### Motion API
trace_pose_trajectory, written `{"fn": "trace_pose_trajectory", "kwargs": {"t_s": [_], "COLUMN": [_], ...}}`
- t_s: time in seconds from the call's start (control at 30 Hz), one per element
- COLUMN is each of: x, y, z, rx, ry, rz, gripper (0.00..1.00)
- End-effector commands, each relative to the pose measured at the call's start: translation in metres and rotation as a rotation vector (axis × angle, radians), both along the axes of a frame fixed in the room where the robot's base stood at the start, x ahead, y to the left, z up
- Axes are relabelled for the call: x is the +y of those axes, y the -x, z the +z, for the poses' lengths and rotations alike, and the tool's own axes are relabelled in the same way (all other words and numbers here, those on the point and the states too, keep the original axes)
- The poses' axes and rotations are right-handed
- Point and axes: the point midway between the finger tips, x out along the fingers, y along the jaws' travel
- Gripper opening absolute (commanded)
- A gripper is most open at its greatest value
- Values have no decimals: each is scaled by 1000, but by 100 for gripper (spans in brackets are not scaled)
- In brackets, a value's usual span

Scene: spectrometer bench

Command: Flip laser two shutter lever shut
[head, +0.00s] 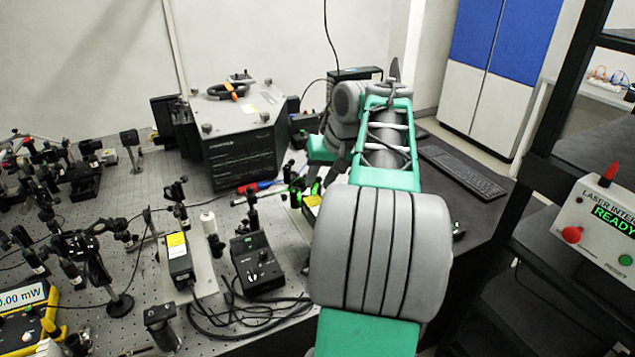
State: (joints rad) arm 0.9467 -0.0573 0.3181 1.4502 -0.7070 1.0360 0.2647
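My gripper (308,187) reaches down over the bench behind my arm, and only parts of its dark and green fingers show. A box with a yellow label (312,201), which looks like a laser head, sits right by the fingertips and is mostly hidden by my arm. A second laser-like box with a yellow label (180,258) stands on a plate to the left. I cannot read which one is laser two. No shutter lever can be made out. I cannot tell whether the fingers touch anything or how far apart they are.
A black controller (257,265) with looping cables stands left of my arm. A large grey instrument (240,150) is behind, with red and blue tools (258,187) before it. Optics posts crowd the left. A keyboard (462,172) and the laser interlock box (605,220), reading READY, are right.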

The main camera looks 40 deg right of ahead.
Motion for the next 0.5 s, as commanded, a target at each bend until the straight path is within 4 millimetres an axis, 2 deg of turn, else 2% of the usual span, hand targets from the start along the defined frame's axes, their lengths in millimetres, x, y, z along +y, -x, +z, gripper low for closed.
{"fn": "trace_pose_trajectory", "kwargs": {"t_s": [0.2, 0.5], "x": [1, 2], "y": [-1, -1], "z": [0, 0], "rx": [0, 0], "ry": [0, 0], "rz": [2, 3], "gripper": [31, 7]}}
